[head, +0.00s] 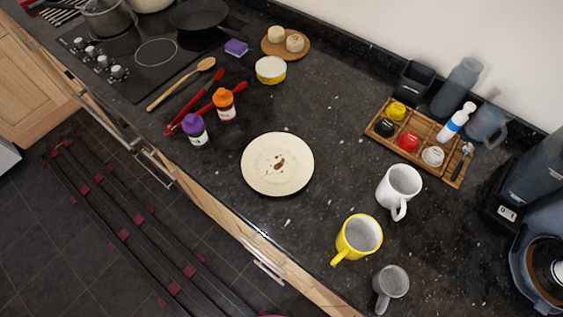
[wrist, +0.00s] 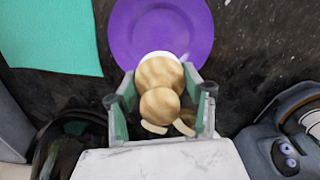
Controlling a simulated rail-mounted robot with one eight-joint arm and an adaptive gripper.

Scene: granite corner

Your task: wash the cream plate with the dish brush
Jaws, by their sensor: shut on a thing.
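The cream plate (head: 277,164) lies flat on the dark counter near the middle of the head view, with several brown smears at its centre. In the wrist view my gripper (wrist: 161,98) is shut on a round wooden piece with a knob and a whitish edge, which looks like the dish brush (wrist: 159,103). The brush is held over or near a purple plate (wrist: 196,30); whether they touch I cannot tell. My gripper and the brush do not show in the head view, and the cream plate is not in the wrist view.
A yellow mug (head: 357,238), white mug (head: 399,188) and grey mug (head: 391,284) stand right of the cream plate. Orange-capped (head: 225,104) and purple-capped (head: 195,129) bottles stand left. A teal cloth or mat (wrist: 50,35) lies beside the purple plate.

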